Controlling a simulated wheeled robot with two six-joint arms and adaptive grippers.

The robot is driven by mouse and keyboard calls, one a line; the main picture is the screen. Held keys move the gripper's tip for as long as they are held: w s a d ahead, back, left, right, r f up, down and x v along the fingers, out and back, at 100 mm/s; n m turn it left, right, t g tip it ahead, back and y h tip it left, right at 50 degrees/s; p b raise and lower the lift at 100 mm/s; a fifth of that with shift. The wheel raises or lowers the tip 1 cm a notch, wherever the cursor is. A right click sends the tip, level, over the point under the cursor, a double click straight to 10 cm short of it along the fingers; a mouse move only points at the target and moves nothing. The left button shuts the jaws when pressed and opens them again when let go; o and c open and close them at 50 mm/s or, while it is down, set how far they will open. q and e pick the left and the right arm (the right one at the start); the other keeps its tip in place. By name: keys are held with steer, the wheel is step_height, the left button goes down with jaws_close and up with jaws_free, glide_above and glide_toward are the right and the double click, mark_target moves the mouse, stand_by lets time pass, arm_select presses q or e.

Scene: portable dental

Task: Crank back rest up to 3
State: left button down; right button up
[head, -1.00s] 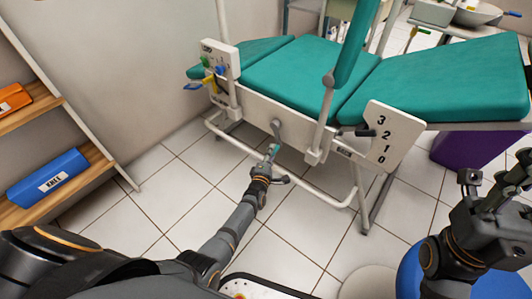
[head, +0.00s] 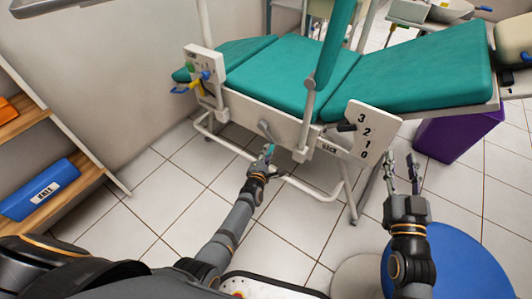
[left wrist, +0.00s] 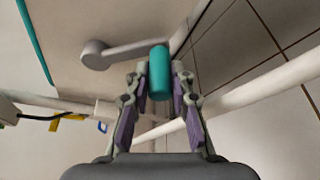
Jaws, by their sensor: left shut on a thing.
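The teal-cushioned dental chair has a crank (head: 265,130) on its near side panel. Its arm hangs down and ends in a teal handle (head: 269,150). My left gripper (head: 267,157) is shut around this handle; the left wrist view shows the handle (left wrist: 159,74) between the fingers (left wrist: 160,88). The back rest (head: 420,70) slopes upward to the right. A white scale plate (head: 375,133) reads 3, 2, 1, 0 from top down. A dark pointer (head: 346,127) lies at its left edge near 3 and 2; its exact reading is unclear. My right gripper (head: 401,160) is open and empty near the plate.
A wooden shelf (head: 75,185) with a blue box (head: 40,190) stands at the left. A blue round seat (head: 460,265) is by my right arm. A purple bin (head: 460,130) stands under the back rest. White frame tubes run below the crank.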

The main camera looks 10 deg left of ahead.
arm_select(q)
steer(key=shift+d, duration=0.1)
arm_select(e)
steer(key=shift+f, duration=0.35)
arm_select(q)
steer(key=c, duration=1.2)
jaws_free()
steer(key=shift+o, duration=0.2)
steer(key=s+r, duration=0.1)
steer(key=s, duration=0.6)
steer(key=shift+s+r, duration=0.25)
